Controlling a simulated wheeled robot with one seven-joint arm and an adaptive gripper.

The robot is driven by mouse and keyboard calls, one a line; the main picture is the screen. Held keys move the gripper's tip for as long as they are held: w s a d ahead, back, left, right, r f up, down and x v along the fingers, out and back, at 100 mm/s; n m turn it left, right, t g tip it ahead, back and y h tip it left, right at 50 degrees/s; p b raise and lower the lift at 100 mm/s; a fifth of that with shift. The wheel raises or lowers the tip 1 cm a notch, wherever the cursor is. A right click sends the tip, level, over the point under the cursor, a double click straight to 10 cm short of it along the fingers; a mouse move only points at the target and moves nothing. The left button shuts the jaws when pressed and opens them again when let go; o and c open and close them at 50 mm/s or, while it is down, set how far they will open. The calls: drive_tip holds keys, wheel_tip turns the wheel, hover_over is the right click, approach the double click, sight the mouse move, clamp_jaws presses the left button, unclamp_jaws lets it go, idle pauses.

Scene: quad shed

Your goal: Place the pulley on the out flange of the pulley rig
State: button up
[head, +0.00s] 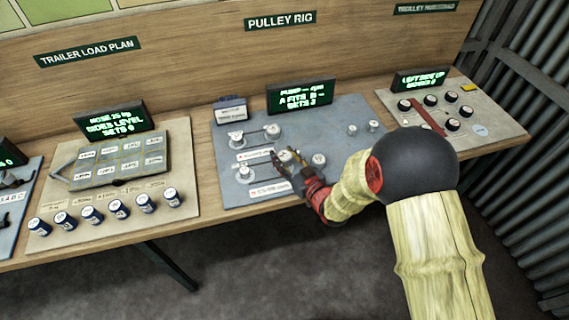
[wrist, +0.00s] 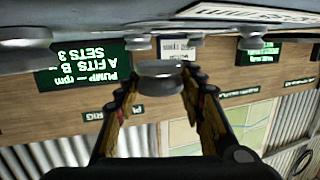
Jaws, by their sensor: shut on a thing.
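The pulley rig (head: 222,178) is a blue-grey board on the bench. It carries silver round pulleys, some joined by dark belts, on its left half. My gripper (head: 287,158) is low over the board's front middle. It is shut on a small silver pulley, which shows between the fingertips in the wrist view (wrist: 160,77). The pulley looks close to the board surface; I cannot tell if it touches. Which mount is the out flange I cannot read; the gripper hides part of that area. Another silver disc (head: 318,159) sits just right of the gripper.
Two small silver pieces (head: 352,130) stand at the board's right. A display (head: 300,98) reading "A FITS B" and a small sign box (head: 230,111) stand behind. The trailer load panel (head: 112,159) is left; another panel with black knobs (head: 479,121) is right.

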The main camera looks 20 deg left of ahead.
sight(284, 161)
drive_tip(key=shift+w+f, duration=0.35)
drive_tip(key=shift+f, duration=0.05)
drive_tip(key=shift+f+b, duration=0.7)
drive_tip(key=shift+f, duration=0.7)
drive_tip(key=shift+f, duration=0.2)
drive_tip(key=o, duration=1.2)
drive_tip(key=shift+o, duration=0.2)
drive_tip(key=shift+r, duration=0.1)
drive_tip(key=shift+r, duration=0.15)
drive_tip(key=p+v, duration=0.2)
drive_tip(key=v, duration=1)
